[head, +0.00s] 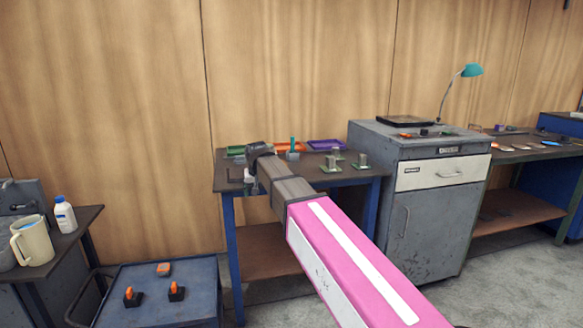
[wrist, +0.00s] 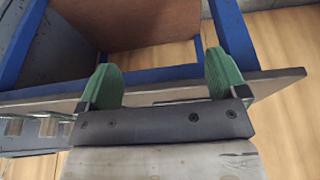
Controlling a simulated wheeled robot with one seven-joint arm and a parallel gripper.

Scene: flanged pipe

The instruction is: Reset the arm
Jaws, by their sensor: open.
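My arm, with a pink and white link, reaches out over the blue-legged work table (head: 345,178) in the head view. My gripper (wrist: 163,82) shows in the wrist view with its two green fingers spread wide. Nothing is between the fingers. The table edge (wrist: 280,82) and blue frame lie beyond them, and the view looks upside down. In the head view the fingers are hard to make out at the dark end of the arm, over the table's left part.
Green (head: 236,150), orange (head: 289,146) and purple (head: 325,145) trays line the table's back. A green peg (head: 293,145) and metal parts on green bases (head: 331,164) stand nearby. A grey cabinet (head: 435,215) stands right; a blue cart (head: 190,300) with orange-black items stands lower left.

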